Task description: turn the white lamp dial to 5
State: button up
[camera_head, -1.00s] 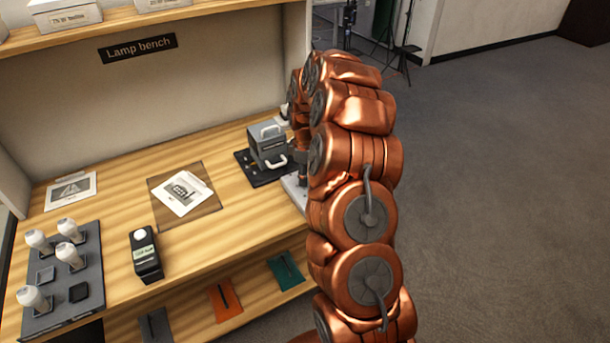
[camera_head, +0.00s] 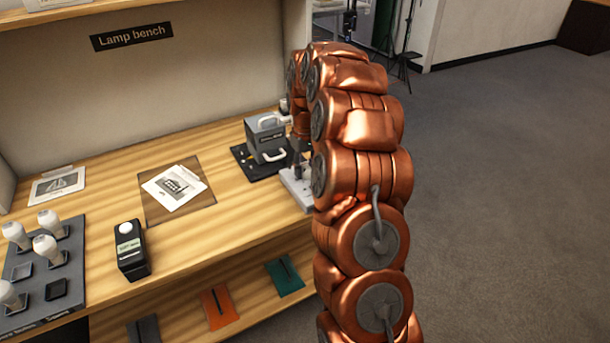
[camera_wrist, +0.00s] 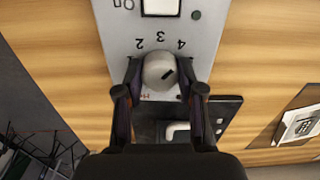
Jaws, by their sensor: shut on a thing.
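My gripper (camera_wrist: 159,77) is shut on the dial, one dark finger on each side. The fingers hide the scale beside the dial, and I cannot see a 5. In the head view the light panel (camera_head: 296,186) stands at the bench's right end; my arm hides the dial.
The panel has a white switch (camera_wrist: 161,6) marked On. A grey case with white handles (camera_head: 264,139) stands on a dark mat beside it. A paper sheet (camera_head: 174,188), a black box (camera_head: 130,253) and a bulb tray (camera_head: 72,285) lie further left on the bench (camera_head: 225,235).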

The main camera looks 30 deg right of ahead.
aim_at(305, 168)
jog(key=m+b, duration=0.2)
jog(key=m, duration=0.1)
jog(key=shift+f+m, duration=0.1)
jog(key=shift+m, duration=0.2)
jog(key=shift+m+b, duration=1.1)
jog(key=shift+m, duration=0.8)
jog(key=o, duration=1.1)
jog(key=shift+o, duration=0.2)
jog(key=shift+r, duration=0.2)
notch_tip(305, 168, up, 12)
